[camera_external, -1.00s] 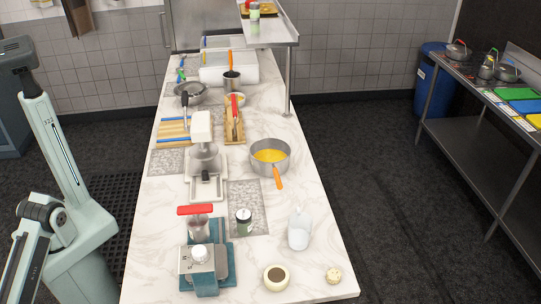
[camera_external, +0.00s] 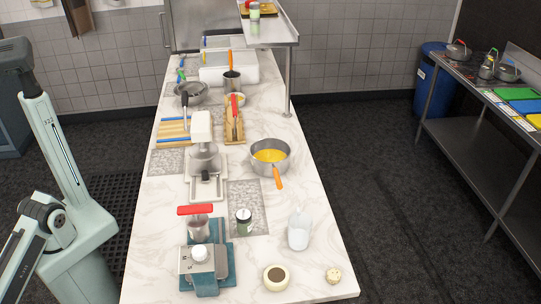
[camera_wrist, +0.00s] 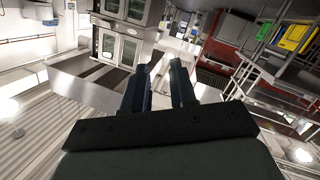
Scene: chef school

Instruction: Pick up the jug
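A white, partly clear jug (camera_external: 299,230) stands upright on the right side of the marble counter (camera_external: 320,270), near its front end, in the external view. My gripper (camera_wrist: 160,72) shows in the wrist view with its two dark fingers apart and nothing between them. The wrist view looks out over the room at a tilt, and I cannot make out the jug in it. In the external view only part of my arm shows at the left edge, away from the jug; my gripper is outside that picture.
A brown-filled bowl (camera_external: 276,277) and a pale round item (camera_external: 333,275) are in front of the jug. A spice jar (camera_external: 244,221), a scale (camera_external: 197,264) and a red-topped press (camera_external: 198,222) stand left. A pan (camera_external: 270,157) with an orange handle sits behind.

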